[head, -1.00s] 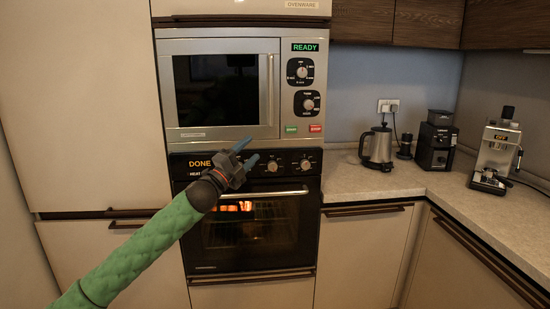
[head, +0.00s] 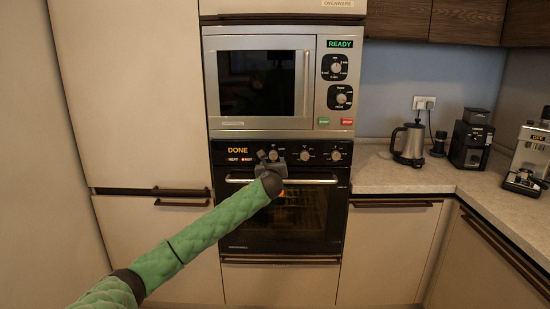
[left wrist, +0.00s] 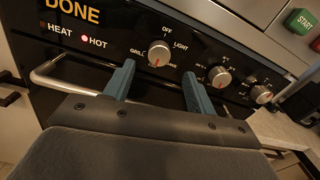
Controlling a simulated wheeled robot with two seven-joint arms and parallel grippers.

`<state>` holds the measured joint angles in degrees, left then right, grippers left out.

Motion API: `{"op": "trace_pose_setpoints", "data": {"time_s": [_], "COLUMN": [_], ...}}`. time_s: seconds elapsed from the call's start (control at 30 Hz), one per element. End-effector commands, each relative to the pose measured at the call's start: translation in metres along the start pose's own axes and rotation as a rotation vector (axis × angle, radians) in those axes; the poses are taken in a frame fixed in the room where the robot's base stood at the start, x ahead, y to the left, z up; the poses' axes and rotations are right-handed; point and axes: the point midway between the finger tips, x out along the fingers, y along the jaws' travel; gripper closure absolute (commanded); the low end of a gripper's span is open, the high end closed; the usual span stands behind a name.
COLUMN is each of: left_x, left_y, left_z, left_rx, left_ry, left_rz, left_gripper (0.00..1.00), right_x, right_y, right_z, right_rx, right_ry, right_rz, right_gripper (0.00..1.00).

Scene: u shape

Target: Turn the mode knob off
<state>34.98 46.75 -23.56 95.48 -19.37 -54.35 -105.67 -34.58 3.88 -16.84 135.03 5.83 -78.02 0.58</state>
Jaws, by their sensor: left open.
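The mode knob (left wrist: 158,54) is the leftmost round silver knob on the black oven panel, with the labels OFF, LIGHT and GRILL around it. A red mark shows at its lower edge. In the left wrist view my left gripper (left wrist: 158,70) is open, with a blue finger on each side of the knob in the picture. I cannot tell whether the fingers touch it. In the head view my left gripper (head: 270,160) is in front of the panel and hides part of this knob area. My right gripper is not in view.
The oven handle (head: 315,181) runs just below the panel; it also shows in the left wrist view (left wrist: 58,76). Two more knobs (left wrist: 219,77) sit to the right. The oven display (head: 237,150) reads DONE. The microwave (head: 265,85) is above, and a kettle (head: 409,143) stands on the counter.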

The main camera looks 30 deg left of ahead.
Motion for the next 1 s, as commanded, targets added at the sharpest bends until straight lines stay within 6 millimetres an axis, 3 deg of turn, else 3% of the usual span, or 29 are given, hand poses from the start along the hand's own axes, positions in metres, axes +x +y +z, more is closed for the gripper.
{"op": "trace_pose_setpoints", "data": {"time_s": [0.53,0.97,1.0], "left_x": [0.066,0.076,0.076], "left_y": [-0.001,-0.001,-0.001], "left_z": [0.001,0.0,0.0], "left_rx": [0.0,0.001,0.001], "left_ry": [0.001,0.0,0.0], "left_rz": [-0.001,-0.003,-0.003], "left_gripper": [0.44,0.44,0.48], "right_x": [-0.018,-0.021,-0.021], "right_y": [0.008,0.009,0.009], "right_z": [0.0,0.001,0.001], "right_rx": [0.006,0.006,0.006], "right_ry": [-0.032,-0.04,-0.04], "right_rz": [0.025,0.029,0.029], "right_gripper": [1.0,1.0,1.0]}}
